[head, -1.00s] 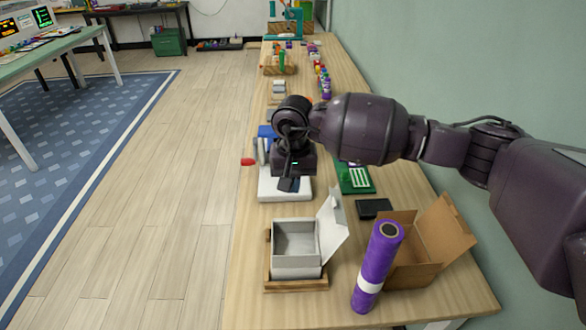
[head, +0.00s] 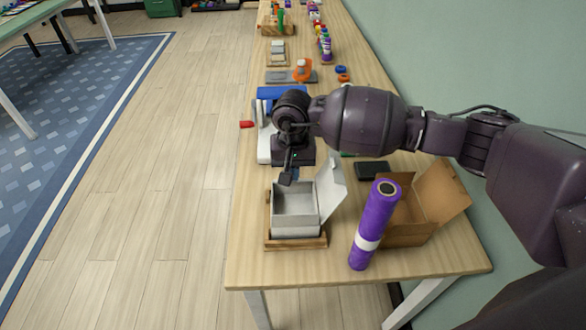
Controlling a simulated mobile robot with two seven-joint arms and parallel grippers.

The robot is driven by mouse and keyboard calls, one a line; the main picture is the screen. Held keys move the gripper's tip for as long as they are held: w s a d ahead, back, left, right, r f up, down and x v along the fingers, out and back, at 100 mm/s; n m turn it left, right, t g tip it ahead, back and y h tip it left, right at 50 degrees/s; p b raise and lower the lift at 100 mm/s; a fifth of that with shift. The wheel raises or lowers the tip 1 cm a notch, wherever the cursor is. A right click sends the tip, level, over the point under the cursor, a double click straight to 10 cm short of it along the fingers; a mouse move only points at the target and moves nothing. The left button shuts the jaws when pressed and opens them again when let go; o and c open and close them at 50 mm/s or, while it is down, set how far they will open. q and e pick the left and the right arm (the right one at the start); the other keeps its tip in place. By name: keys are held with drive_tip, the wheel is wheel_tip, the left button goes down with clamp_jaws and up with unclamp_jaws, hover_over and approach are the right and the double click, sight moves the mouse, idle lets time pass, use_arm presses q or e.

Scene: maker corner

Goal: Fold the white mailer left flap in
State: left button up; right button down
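The white mailer (head: 296,228) is an open box in a wooden tray (head: 295,243) near the front of the bench. A white panel (head: 331,188) stands up and leans outward on its right side. I cannot clearly make out a separate left flap. My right gripper (head: 288,178) points down at the mailer's back left corner, over or just behind its back edge. Its fingers are dark and small, so I cannot tell whether they are open or whether they touch the box. My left gripper is not in view.
A purple roll (head: 374,225) with a white band stands right of the mailer, before an open brown carton (head: 432,205). A black flat box (head: 372,170) lies behind them. A blue and white device (head: 265,140) is partly hidden behind my gripper. The bench's front left is clear.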

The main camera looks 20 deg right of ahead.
drive_tip(key=shift+s+f+t, duration=0.2)
drive_tip(key=shift+s+t, duration=0.2)
drive_tip(key=shift+t, duration=0.3)
drive_tip(key=shift+s+a+f+b, duration=0.2)
drive_tip(key=shift+s+f+b, duration=0.05)
drive_tip(key=shift+s+f, duration=0.2)
drive_tip(key=shift+s+a+f+b, duration=0.15)
drive_tip(key=shift+s+f+b, duration=0.1)
drive_tip(key=shift+s+f, duration=0.2)
drive_tip(key=shift+s+a+f, duration=0.1)
drive_tip(key=shift+s+f, duration=0.15)
drive_tip(key=shift+f, duration=0.2)
drive_tip(key=shift+f+b, duration=0.15)
drive_tip(key=shift+b, duration=0.15)
drive_tip(key=shift+w+r, duration=0.25)
drive_tip(key=shift+w, duration=0.25)
drive_tip(key=shift+w+d+r, duration=0.1)
drive_tip(key=shift+w+d, duration=0.05)
drive_tip(key=shift+d, duration=0.05)
